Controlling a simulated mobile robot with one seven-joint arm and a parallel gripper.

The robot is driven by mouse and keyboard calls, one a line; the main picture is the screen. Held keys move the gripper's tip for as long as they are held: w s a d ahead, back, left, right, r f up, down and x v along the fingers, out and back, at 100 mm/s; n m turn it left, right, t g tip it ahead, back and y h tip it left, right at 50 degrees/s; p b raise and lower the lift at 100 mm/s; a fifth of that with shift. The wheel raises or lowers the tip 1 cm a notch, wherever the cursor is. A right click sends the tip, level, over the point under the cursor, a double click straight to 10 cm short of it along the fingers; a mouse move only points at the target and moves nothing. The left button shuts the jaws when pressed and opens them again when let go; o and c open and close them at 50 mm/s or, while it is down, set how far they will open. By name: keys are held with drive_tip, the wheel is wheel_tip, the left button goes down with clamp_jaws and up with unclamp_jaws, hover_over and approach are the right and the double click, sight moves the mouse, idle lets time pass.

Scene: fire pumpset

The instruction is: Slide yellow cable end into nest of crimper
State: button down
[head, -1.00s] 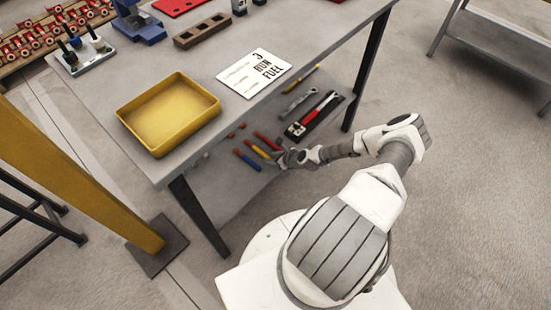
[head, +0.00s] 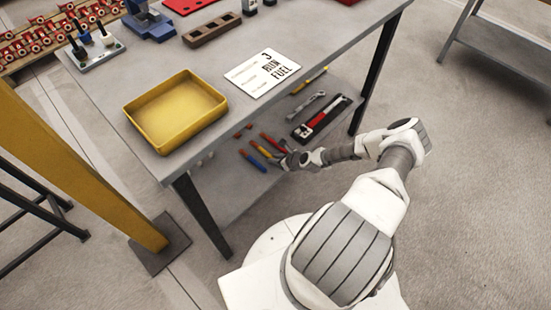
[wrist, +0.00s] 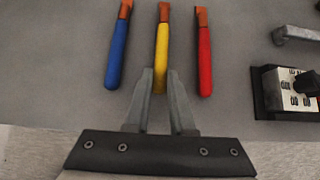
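The yellow cable (wrist: 162,45) lies on the lower shelf between the blue cable (wrist: 118,52) and the red cable (wrist: 204,55), each with a copper-coloured end pointing away from my gripper (wrist: 161,74). My gripper is open, its fingertips on either side of the yellow cable's near end as seen from the wrist; whether they touch it cannot be told. In the head view the yellow cable (head: 270,152) is just left of my gripper (head: 284,158). The likely crimper, a red-handled tool on a black base (head: 320,118), lies farther right; part shows in the wrist view (wrist: 290,92).
The table top (head: 215,55) overhangs the shelf and carries a yellow tray (head: 178,108) and a sign (head: 263,73). A grey wrench (head: 307,105) lies beyond the crimper. A table leg (head: 205,215) stands at the near left.

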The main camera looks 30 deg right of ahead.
drive_tip(key=shift+r+p, duration=1.2)
drive_tip(key=shift+r, duration=0.85)
drive_tip(key=shift+s, duration=0.1)
